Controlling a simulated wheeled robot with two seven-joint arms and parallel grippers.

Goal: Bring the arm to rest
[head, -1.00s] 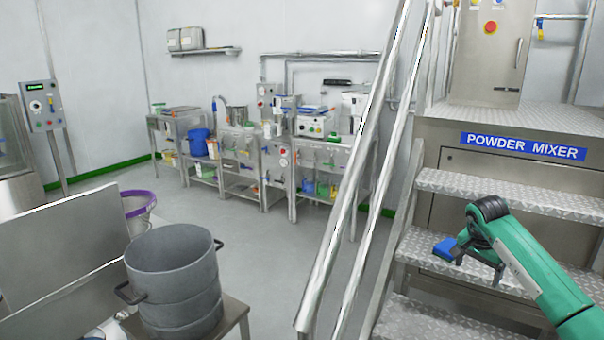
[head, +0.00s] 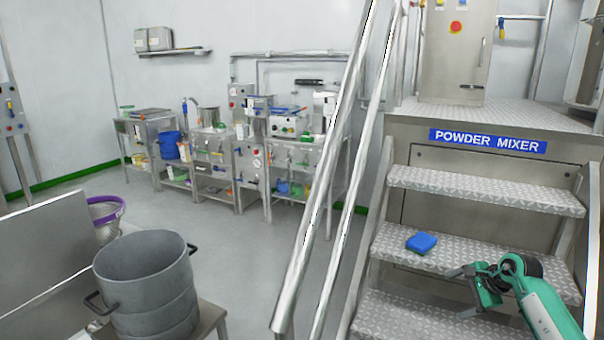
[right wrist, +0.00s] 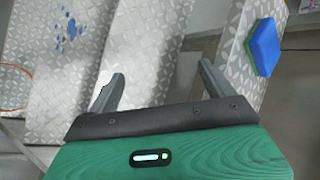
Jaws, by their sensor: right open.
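My right gripper (head: 474,286) is in the lower right of the head view, over the metal steps. It is open and empty, and its two fingers stand apart in the right wrist view (right wrist: 160,88). A blue sponge (head: 421,243) lies on a step, to the left of and apart from the gripper. The sponge also shows in the right wrist view (right wrist: 264,47), with a green layer along its side. My left gripper is not in view.
Diamond-plate steps (head: 487,190) rise to a platform labelled POWDER MIXER (head: 487,140). A metal handrail (head: 322,170) stands left of them. A grey pot (head: 146,285) sits at lower left. Blue spots (right wrist: 70,38) mark a step. Open floor (head: 245,250) lies between.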

